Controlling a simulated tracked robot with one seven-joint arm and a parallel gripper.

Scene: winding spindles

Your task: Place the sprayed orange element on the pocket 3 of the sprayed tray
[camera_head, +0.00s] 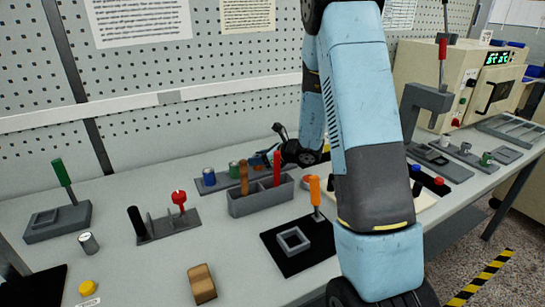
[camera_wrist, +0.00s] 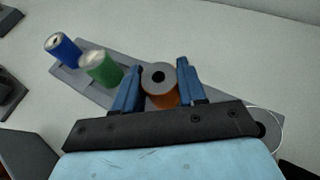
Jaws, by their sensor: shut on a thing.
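The sprayed orange element (camera_wrist: 163,98), a short orange cylinder with a grey holed top, is between the blue fingers of my gripper (camera_wrist: 158,70) in the wrist view. My gripper is shut on it, over the grey tray (camera_wrist: 72,83). A green element (camera_wrist: 101,68) and a blue element (camera_wrist: 63,50) stand in the tray to its left. In the head view the tray (camera_head: 207,188) lies at the back, with the blue element (camera_head: 208,176) and green element (camera_head: 233,169). The orange element cannot be made out there. Whether it touches the tray cannot be told.
A grey holder (camera_head: 262,200) with brown and red handles stands just in front of the tray. A black mat (camera_head: 305,262) with a square grey frame and an orange-handled tool lies nearer. A perforated wall (camera_head: 220,125) rises behind the table.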

